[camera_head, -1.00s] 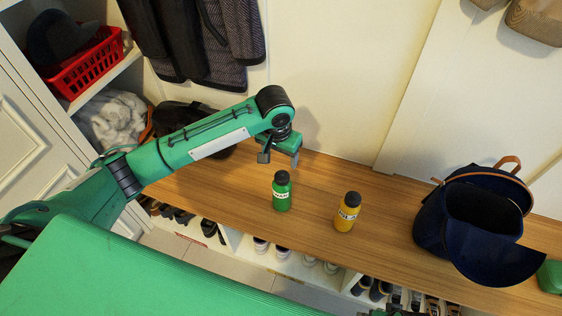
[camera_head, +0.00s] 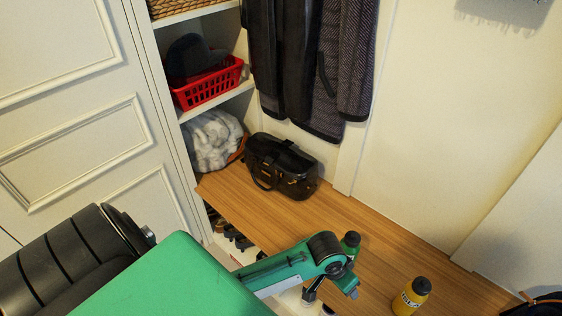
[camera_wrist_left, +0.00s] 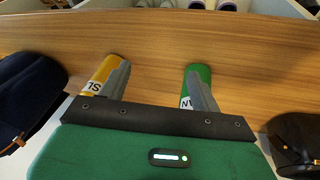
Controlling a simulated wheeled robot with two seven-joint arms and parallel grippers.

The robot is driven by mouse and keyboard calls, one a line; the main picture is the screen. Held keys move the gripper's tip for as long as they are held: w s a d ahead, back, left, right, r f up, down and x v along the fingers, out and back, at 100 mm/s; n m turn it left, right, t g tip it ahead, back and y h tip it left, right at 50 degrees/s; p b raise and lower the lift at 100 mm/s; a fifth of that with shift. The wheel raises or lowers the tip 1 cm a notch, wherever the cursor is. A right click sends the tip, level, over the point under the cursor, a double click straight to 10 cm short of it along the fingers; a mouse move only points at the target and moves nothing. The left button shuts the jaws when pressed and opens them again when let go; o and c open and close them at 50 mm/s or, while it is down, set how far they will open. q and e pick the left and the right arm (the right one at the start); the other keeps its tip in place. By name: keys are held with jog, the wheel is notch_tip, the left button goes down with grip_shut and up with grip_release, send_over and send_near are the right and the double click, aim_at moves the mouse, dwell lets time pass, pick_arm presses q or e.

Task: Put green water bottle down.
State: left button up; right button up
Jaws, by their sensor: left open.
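The green water bottle (camera_head: 350,241) stands on the wooden bench, its lower part hidden behind my left arm in the head view. The left wrist view shows it (camera_wrist_left: 203,72) beyond the right finger, which covers part of it. A yellow bottle (camera_head: 411,296) stands to its right on the bench; in the left wrist view it (camera_wrist_left: 102,75) is partly behind the left finger. My left gripper (camera_head: 333,292) is open, with only bare wood showing between its fingers in the left wrist view (camera_wrist_left: 158,88). My right gripper is out of view.
A black bag (camera_head: 282,166) sits at the far end of the bench (camera_head: 335,215), with free wood between it and the green bottle. A dark backpack (camera_head: 537,304) is at the right edge. Coats (camera_head: 310,65) hang above. A red basket (camera_head: 207,82) fills a cubby at left.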

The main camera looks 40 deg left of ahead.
pick_arm(q)
jog(key=s+a+f+y, duration=0.1)
jog(key=s+a+f, duration=0.3)
jog(key=s, duration=0.4)
jog(key=s+a+f+y, duration=0.1)
jog(key=s+a+f, duration=0.3)
jog(key=s, duration=0.3)
jog(key=shift+s+f+n, duration=0.35)
jog(key=shift+f+n, duration=0.05)
jog(key=shift+f, duration=0.15)
jog(key=shift+a, duration=0.1)
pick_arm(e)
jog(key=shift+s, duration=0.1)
